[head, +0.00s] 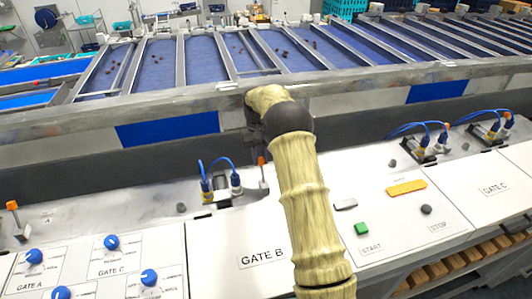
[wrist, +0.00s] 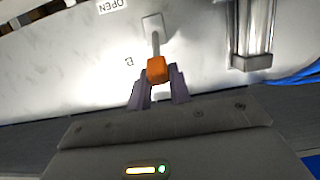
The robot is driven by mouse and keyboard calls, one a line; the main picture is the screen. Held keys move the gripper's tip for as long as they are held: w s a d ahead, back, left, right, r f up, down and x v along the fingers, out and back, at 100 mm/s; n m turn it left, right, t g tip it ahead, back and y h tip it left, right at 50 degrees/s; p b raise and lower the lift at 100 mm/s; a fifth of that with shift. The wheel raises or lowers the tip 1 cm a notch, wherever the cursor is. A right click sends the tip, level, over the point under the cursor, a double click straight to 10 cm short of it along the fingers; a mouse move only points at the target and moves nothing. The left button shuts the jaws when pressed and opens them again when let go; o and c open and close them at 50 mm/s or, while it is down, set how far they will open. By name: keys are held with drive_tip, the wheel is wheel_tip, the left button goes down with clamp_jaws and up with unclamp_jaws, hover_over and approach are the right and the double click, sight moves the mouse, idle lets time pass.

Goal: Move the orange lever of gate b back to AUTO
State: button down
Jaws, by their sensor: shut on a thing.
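The orange lever of gate b shows in the wrist view as an orange knob (wrist: 157,70) on a thin metal shaft rising from a slotted plate (wrist: 152,24). My gripper (wrist: 160,84) has its two dark fingers on either side of the knob and is shut on it. In the head view the orange lever tip (head: 262,160) shows just left of my arm, behind the GATE B panel (head: 235,235). My gripper is mostly hidden there by my own arm. An upside-down OPEN label (wrist: 108,5) and a B mark (wrist: 129,61) are near the lever. No AUTO label is readable.
A metal cylinder (wrist: 252,35) with blue hoses stands right of the lever in the wrist view. Blue-hosed fittings (head: 220,185) stand left of it in the head view. Another orange lever (head: 13,207), blue knobs (head: 112,242) and a green START button (head: 361,228) are on the panels.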

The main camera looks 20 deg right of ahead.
drive_tip(key=shift+r, duration=0.1)
drive_tip(key=c, duration=1.3)
unclamp_jaws()
drive_tip(key=shift+w, duration=0.1)
drive_tip(key=shift+b+v, duration=0.7)
drive_tip(key=shift+v, duration=5.25)
